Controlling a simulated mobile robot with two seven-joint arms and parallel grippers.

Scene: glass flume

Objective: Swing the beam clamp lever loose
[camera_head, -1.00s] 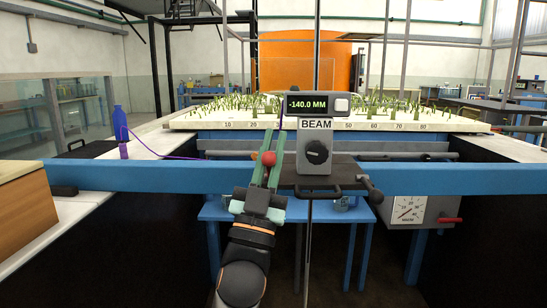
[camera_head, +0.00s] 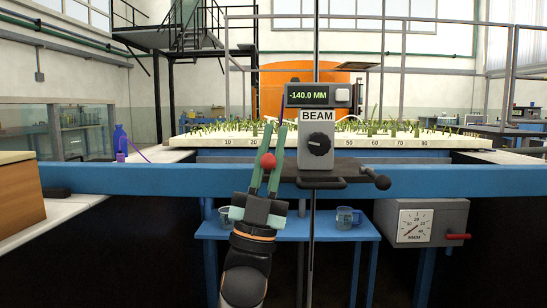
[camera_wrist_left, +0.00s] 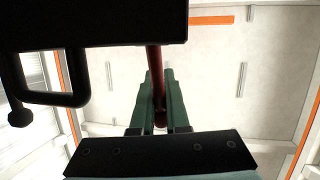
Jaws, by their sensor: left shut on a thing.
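The beam carriage (camera_head: 316,150) is a grey box marked BEAM, with a black knob (camera_head: 320,145) and a display (camera_head: 308,96) reading -140.0 MM. It stands on the blue beam (camera_head: 150,181). The clamp lever (camera_head: 267,160) shows as a red ball at the carriage's left. My left gripper (camera_head: 275,130) points up at the lever, with its green fingers around it. In the left wrist view the lever is a dark red rod (camera_wrist_left: 154,70) running from the black carriage down between the fingers (camera_wrist_left: 160,105). The gripper is shut on it. My right gripper is not in view.
A black handle (camera_head: 322,184) and a black ball-ended rod (camera_head: 382,183) stick out from the carriage's underside and right. A grey dial box (camera_head: 440,210) with a red handle hangs below the beam at right. A blue table (camera_head: 350,231) with beakers stands behind.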

